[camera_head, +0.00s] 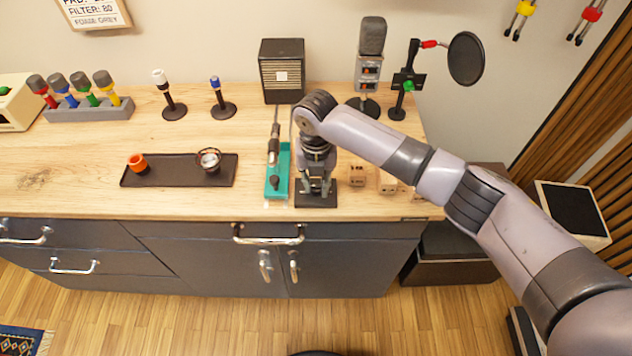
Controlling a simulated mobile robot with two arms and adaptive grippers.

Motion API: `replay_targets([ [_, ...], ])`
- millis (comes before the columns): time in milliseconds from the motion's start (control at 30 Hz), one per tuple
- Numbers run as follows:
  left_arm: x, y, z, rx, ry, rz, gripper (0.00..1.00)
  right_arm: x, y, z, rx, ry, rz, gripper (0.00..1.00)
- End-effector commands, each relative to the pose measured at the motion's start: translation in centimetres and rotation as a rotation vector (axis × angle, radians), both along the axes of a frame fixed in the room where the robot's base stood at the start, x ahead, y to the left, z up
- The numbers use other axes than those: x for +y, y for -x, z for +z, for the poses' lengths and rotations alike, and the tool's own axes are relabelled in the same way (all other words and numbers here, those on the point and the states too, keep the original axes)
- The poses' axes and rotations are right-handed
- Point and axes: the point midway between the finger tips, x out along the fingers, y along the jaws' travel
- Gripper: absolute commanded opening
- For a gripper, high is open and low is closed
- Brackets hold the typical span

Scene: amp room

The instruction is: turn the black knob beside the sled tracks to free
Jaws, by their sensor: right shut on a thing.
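My right gripper (316,190) points straight down at the front of the wooden counter, over a small black base (318,201). Its fingers are shut on what appears to be the black knob, at the base. The gripper hides most of the knob, and I cannot read its setting. The sled tracks are not clearly visible. A teal tray (283,163) with a small black piece on it lies just left of the gripper. My left gripper is not in view.
Small wooden blocks (357,176) stand right of the gripper. A black speaker box (282,70) and a microphone (371,40) stand behind.

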Motion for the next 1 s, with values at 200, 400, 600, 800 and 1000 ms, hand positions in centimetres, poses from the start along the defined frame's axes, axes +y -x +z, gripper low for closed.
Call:
replay_targets([
  [200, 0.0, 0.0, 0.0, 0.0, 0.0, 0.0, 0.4, 0.1, -0.1, 0.1, -0.003, -0.002, 0.001, 0.25],
  [400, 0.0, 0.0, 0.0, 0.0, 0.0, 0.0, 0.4, 0.0, 0.0, 0.1, -0.002, -0.001, 0.0, 0.38],
  [600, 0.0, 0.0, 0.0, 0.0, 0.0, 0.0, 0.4, 0.0, 0.0, 0.0, -0.001, 0.0, 0.0, 0.42],
  [800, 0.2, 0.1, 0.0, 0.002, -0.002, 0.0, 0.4, 0.0, 0.0, 0.3, -0.001, 0.0, -0.001, 0.42],
  [1000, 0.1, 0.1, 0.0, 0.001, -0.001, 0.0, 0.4, 0.0, -0.1, 3.2, -0.005, -0.001, 0.001, 0.42],
])
